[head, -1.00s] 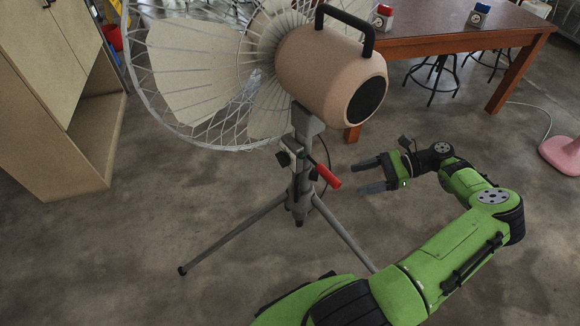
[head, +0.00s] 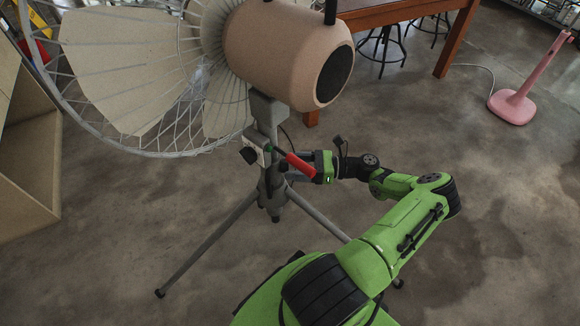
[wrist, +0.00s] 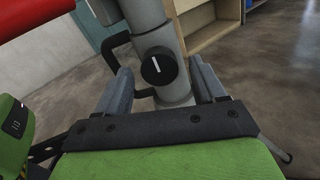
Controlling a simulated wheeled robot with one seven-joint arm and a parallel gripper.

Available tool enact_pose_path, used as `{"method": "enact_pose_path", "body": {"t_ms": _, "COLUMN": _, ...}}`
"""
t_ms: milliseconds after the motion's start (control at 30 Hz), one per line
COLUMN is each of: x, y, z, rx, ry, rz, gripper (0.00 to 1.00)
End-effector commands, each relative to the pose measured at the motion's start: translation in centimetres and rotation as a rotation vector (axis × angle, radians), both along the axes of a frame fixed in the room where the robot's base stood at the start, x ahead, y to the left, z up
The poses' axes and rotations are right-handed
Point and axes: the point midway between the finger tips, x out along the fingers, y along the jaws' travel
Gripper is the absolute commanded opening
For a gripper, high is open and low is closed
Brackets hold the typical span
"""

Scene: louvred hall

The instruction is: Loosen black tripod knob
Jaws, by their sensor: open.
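The black tripod knob (wrist: 158,66) is round with a white line on its face. In the wrist view it sits on the grey tripod column (wrist: 176,92), straight ahead between my fingers. My gripper (wrist: 161,80) is open, with one finger on each side of the knob and column. I cannot tell if either finger touches them. In the head view my gripper (head: 296,165) is at the tripod column (head: 271,182), its fingers partly hidden behind a red handle. This knob cannot be made out clearly in the head view.
The red handle (head: 301,165) sticks out just above my gripper. The large fan (head: 265,45) is on top, and tripod legs (head: 205,245) spread below.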

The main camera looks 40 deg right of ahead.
Motion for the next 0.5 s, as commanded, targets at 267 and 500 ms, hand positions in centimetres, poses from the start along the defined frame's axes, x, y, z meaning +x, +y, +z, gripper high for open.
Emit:
{"method": "enact_pose_path", "body": {"t_ms": 267, "x": 1.15, "y": 1.13, "z": -0.05, "rx": -0.001, "ry": 0.001, "rz": 0.0, "gripper": 0.7}}
{"method": "enact_pose_path", "body": {"t_ms": 500, "x": 1.12, "y": 1.09, "z": -0.04, "rx": -0.001, "ry": 0.001, "rz": 0.0, "gripper": 0.51}}
